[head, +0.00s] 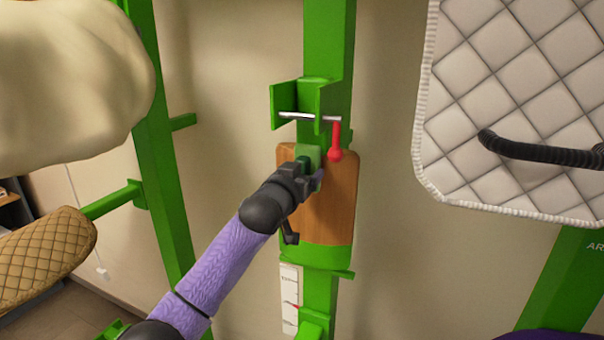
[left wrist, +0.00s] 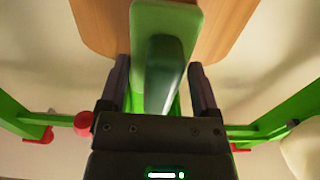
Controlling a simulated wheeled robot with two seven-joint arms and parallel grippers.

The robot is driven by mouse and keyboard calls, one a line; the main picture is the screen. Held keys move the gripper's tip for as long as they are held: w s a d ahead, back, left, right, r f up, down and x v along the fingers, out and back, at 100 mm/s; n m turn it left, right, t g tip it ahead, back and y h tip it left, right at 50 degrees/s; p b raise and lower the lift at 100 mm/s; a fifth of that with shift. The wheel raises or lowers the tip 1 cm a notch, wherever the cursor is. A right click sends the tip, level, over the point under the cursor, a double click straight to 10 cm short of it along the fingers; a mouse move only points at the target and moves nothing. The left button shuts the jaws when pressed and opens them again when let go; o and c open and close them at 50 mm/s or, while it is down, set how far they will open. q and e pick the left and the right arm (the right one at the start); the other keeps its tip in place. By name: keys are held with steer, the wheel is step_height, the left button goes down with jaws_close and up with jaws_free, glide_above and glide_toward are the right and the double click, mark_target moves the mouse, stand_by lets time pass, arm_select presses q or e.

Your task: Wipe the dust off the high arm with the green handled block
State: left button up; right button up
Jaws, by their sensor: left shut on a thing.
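The green handled block (head: 308,153) is in my left gripper (head: 312,178), in front of a wooden panel (head: 335,215) on a green post. In the left wrist view the block (left wrist: 165,22) has a pale green body and a darker green handle (left wrist: 163,75). The fingers of my left gripper (left wrist: 163,85) are on both sides of that handle. Whether the block touches the wood cannot be told. I cannot tell which part is the high arm, and no dust is clear to see. My right gripper is not in view.
A green bracket (head: 298,100) with a metal pin and a red handle (head: 336,140) sits just above the block. A white quilted pad (head: 510,110) with a black bar is at right. A tan quilted pad (head: 45,255) and a cream bulky shape (head: 70,75) are at left.

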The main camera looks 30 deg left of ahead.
arm_select(q)
steer(key=s+p, duration=0.1)
steer(key=s, duration=0.2)
steer(key=s+p, duration=0.1)
steer(key=s, duration=0.2)
steer(key=shift+d+f+p, duration=0.1)
steer(key=shift+d+p, duration=0.1)
steer(key=shift+p, duration=0.1)
steer(key=s+p, duration=0.1)
steer(key=s, duration=0.2)
stand_by(0.5)
